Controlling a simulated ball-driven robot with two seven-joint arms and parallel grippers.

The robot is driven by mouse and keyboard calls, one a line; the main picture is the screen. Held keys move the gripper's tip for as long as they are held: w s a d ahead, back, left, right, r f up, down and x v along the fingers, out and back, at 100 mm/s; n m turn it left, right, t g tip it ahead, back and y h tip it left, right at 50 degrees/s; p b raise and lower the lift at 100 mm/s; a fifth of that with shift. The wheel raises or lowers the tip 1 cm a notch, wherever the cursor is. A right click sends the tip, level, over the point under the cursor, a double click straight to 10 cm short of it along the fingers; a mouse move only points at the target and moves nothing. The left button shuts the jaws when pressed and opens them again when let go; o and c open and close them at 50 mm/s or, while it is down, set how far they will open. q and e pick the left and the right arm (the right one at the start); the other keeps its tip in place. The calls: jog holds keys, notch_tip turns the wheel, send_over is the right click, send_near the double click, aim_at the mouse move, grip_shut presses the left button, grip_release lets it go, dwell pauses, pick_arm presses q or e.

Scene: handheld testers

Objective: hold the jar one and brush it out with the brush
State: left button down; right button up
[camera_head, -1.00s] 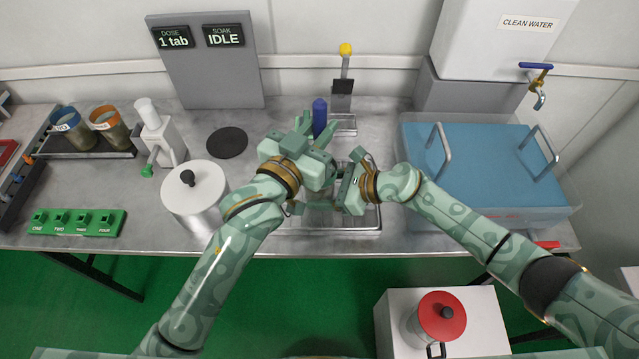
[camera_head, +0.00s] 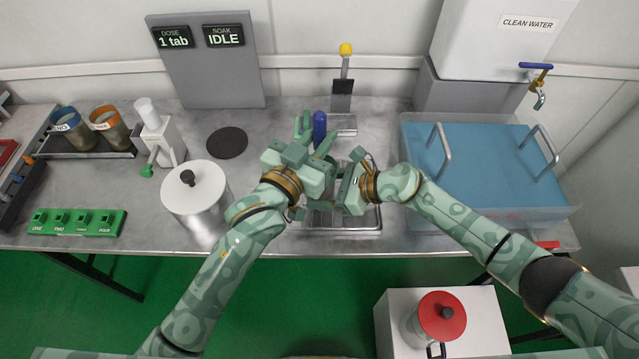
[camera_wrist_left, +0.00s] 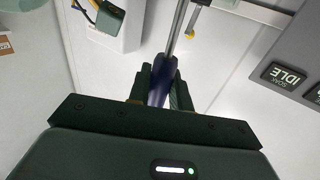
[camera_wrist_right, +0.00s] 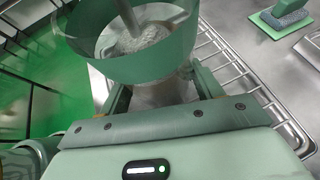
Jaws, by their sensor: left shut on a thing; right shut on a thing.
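My left gripper (camera_head: 314,138) is shut on the blue handle of the brush (camera_head: 319,125). The handle also shows dark between the fingers in the left wrist view (camera_wrist_left: 157,88), with its metal shaft running on from it. My right gripper (camera_wrist_right: 158,92) is shut on a jar with a wide green band (camera_wrist_right: 120,62). In the right wrist view the brush's shaft runs into the jar's mouth, and a grey bristly mass shows inside. In the head view my grippers hide the jar, above the wire rack. I cannot read a label on the jar.
The wire rack tray (camera_head: 345,226) lies below my grippers. A lidded white pot (camera_head: 205,205) stands left, and a blue-filled tub (camera_head: 490,165) right. Two banded jars (camera_head: 110,125) stand in a rack at far left. A yellow-topped stand (camera_head: 343,85) is behind the brush.

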aim_at(314, 121)
pick_arm(q)
jog(key=shift+w, duration=0.45)
dwell(0.4)
jog(key=shift+r, duration=2.55)
jog(key=shift+f, duration=0.1)
jog(key=shift+f, duration=2.45)
jog(key=shift+r, duration=0.1)
jog(key=shift+r, duration=2.45)
